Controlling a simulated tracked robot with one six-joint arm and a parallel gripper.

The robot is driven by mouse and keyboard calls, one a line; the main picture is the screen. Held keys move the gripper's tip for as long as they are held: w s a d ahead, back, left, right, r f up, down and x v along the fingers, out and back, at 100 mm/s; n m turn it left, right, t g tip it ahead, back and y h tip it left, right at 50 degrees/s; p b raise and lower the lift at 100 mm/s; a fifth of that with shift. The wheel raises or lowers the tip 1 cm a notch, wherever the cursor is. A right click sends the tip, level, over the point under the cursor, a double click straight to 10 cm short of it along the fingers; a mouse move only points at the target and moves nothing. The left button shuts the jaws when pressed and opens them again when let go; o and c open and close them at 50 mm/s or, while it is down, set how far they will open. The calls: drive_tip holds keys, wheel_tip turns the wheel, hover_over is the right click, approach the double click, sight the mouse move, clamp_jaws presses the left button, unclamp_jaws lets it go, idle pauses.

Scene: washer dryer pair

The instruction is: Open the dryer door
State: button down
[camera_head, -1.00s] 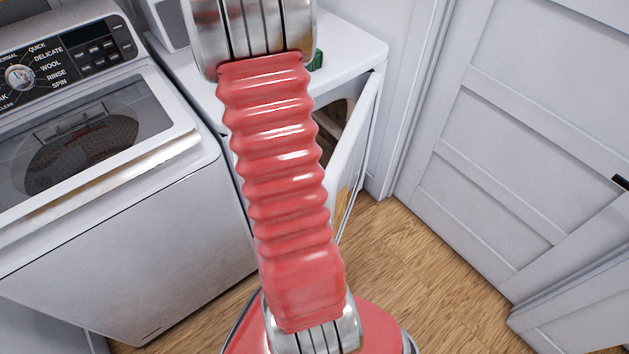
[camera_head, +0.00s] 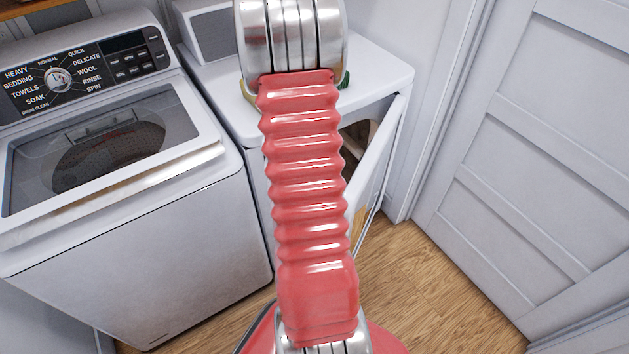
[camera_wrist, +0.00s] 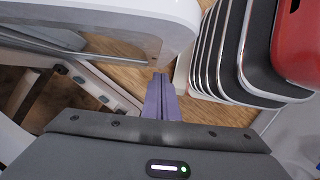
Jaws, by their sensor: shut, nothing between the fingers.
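The dryer (camera_head: 385,68) is the white machine to the right of the washer. Its door (camera_head: 381,165) stands ajar, swung out toward the right, and part of the dark opening (camera_head: 355,136) shows behind my arm. My arm hides much of the dryer's front, and my gripper is hidden in the head view. In the wrist view my gripper (camera_wrist: 160,78) has its purple fingers together, with nothing between them. A white rounded panel (camera_wrist: 150,18) lies above the fingertips and a pale frame with dark gaps lies to their left. I cannot tell whether the fingers touch either.
The washer (camera_head: 120,240) stands close on the left of the dryer. A white panelled door (camera_head: 540,130) and wall bound the right side. Wooden floor (camera_head: 440,275) is clear between the dryer door and the panelled door.

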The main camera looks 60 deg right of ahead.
drive_tip(key=s, duration=0.1)
drive_tip(key=s+f, duration=0.1)
drive_tip(key=s, duration=0.2)
drive_tip(key=shift+s+d+f, duration=0.15)
drive_tip(key=shift+s+f, duration=0.2)
